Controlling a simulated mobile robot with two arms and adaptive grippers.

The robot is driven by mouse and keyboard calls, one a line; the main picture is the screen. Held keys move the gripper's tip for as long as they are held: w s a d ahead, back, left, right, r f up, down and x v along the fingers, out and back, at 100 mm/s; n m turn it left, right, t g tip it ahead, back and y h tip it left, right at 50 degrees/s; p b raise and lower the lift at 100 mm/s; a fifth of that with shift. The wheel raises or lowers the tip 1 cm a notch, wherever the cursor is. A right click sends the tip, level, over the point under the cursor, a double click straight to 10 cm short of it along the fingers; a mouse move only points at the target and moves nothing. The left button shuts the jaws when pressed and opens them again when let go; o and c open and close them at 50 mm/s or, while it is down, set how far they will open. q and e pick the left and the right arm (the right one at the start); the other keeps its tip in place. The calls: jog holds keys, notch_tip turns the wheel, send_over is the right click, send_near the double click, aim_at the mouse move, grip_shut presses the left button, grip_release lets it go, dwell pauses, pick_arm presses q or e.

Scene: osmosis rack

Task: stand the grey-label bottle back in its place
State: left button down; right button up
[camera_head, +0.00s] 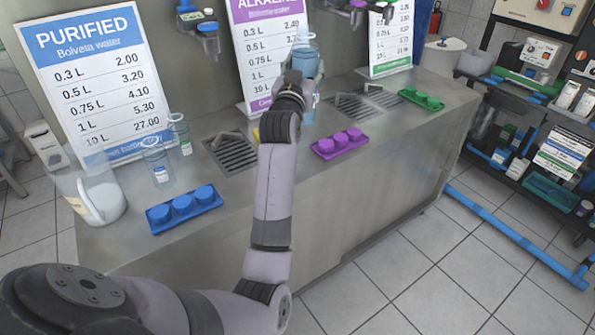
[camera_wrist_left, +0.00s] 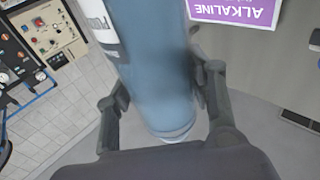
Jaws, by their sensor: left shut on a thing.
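My left gripper (camera_head: 296,78) is shut around a pale blue, see-through bottle (camera_head: 305,58) in front of the purple price board. In the left wrist view the bottle (camera_wrist_left: 155,75) lies between the two fingers of the gripper (camera_wrist_left: 162,95). A whitish label (camera_wrist_left: 97,20) with dark print shows at its edge; its grey part is not clear. In the head view the gripper and wrist cover part of the bottle, and I cannot tell whether its base touches the counter. My right gripper is not in view.
The steel counter (camera_head: 285,185) carries a blue cap tray (camera_head: 183,212), a purple one (camera_head: 340,145) and a green one (camera_head: 421,98). Two clear bottles (camera_head: 157,165) and a jug (camera_head: 92,198) stand at left. Drain grates (camera_head: 233,153) are set in the counter.

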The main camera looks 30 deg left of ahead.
pick_arm(q)
jog(key=shift+y, duration=0.4)
jog(key=a+r, duration=0.1)
jog(key=w+a+r+b, duration=0.1)
jog(key=a+r, duration=0.1)
jog(key=shift+w+r, duration=0.1)
jog(key=shift+r, duration=0.15)
notch_tip(320, 180, down, 19)
jog(key=shift+f, duration=0.2)
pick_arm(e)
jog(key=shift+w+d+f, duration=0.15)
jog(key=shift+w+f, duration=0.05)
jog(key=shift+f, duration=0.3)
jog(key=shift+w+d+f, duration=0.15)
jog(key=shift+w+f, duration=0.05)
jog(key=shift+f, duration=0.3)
pick_arm(q)
jog(key=c, duration=0.7)
grip_release()
jog(key=shift+f, duration=0.2)
jog(key=shift+r, duration=0.15)
